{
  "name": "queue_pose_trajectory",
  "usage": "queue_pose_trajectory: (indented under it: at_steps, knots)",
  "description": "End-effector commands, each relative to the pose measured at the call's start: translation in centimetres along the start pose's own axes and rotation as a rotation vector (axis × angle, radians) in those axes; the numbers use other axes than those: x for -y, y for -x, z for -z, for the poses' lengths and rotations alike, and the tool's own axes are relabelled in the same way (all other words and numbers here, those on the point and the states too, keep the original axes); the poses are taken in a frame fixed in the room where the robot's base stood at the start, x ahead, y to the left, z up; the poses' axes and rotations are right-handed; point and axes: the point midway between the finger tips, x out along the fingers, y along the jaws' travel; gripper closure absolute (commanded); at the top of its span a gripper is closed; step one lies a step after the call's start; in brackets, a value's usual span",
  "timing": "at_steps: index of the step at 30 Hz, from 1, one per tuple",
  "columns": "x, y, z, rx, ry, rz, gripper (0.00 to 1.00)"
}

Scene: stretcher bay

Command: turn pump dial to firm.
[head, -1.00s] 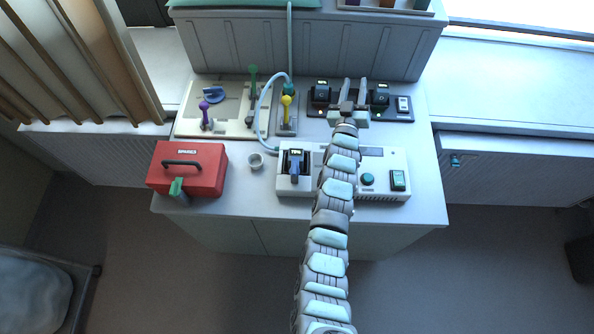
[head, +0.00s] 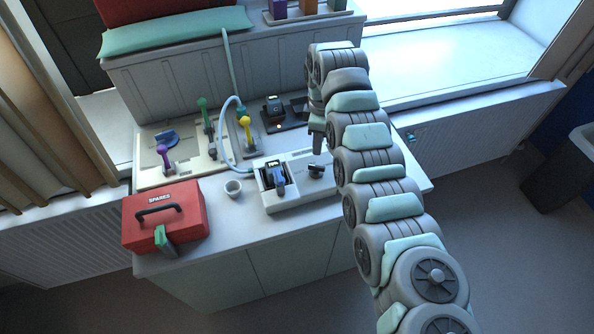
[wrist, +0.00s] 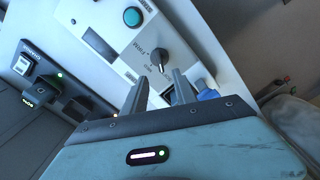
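The pump (head: 300,202) is a white box at the front of the cabinet top. Its dial (head: 316,171) is a dark knob on the top face, and it also shows in the wrist view (wrist: 160,58) with the printed word FIRM beside it. The knob's pointer slants; its exact setting is too small to tell. My gripper (head: 318,143) is above and slightly behind the dial. In the wrist view its two fingers (wrist: 160,88) are apart and empty, with the dial just beyond their tips and not touched.
A blue-handled lever (head: 280,182) stands on the pump left of the dial. A teal button (wrist: 132,16) is also on the pump.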

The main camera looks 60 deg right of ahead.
Motion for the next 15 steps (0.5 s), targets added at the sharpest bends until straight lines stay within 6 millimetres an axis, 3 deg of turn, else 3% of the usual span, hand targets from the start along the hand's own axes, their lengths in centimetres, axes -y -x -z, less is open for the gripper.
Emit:
queue_pose_trajectory:
  at_steps: [5,15]
  knots:
    - [0.2,-1.7,-0.2,0.004,0.001,0.008,0.66]
    - [0.2,-8.1,-0.1,0.004,0.002,0.007,0.66]
